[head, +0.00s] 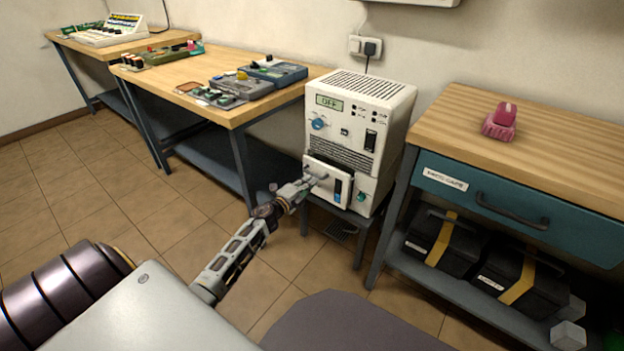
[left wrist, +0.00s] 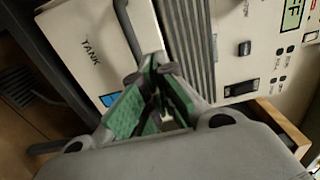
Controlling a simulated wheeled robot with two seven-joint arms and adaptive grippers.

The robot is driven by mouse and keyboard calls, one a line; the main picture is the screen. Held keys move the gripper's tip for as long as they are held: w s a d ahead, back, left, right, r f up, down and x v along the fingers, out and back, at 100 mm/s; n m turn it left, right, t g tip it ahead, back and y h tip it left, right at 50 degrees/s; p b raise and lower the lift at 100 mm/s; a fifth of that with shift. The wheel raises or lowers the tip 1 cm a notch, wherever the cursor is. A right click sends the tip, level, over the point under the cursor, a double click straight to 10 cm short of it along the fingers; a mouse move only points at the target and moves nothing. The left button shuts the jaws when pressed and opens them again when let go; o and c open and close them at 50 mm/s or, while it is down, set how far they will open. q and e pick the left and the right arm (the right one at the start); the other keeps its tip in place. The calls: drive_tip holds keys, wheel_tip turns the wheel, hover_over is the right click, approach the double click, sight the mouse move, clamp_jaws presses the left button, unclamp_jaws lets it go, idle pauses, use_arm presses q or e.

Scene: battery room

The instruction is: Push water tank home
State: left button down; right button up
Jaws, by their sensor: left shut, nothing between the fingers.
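The water tank (head: 341,200) is a white drawer-like front low on the white machine (head: 372,95), with a handle and a dark level window. It appears to stand slightly proud of the machine's face. In the left wrist view the tank (left wrist: 75,25) carries the word TANK, a grey bar handle and a blue patch. My left gripper (head: 312,183) is at the tank front, by its handle. Its green-padded fingers (left wrist: 158,70) are shut and empty; whether they touch the tank I cannot tell. My right gripper is not in view.
The machine sits on a low dark stand (head: 346,217). A wooden bench (head: 235,115) with devices is on the left. A teal-drawer bench (head: 470,120) stands close on the right, with a pink object (head: 500,122) on top and black cases (head: 445,245) below.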

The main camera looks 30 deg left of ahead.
use_arm(q)
drive_tip(key=s+p, duration=0.1)
drive_tip(key=s, duration=0.5)
drive_tip(key=shift+a, duration=0.3)
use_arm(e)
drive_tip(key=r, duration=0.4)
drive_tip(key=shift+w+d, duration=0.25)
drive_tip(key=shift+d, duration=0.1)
use_arm(q)
drive_tip(key=shift+s, duration=0.1)
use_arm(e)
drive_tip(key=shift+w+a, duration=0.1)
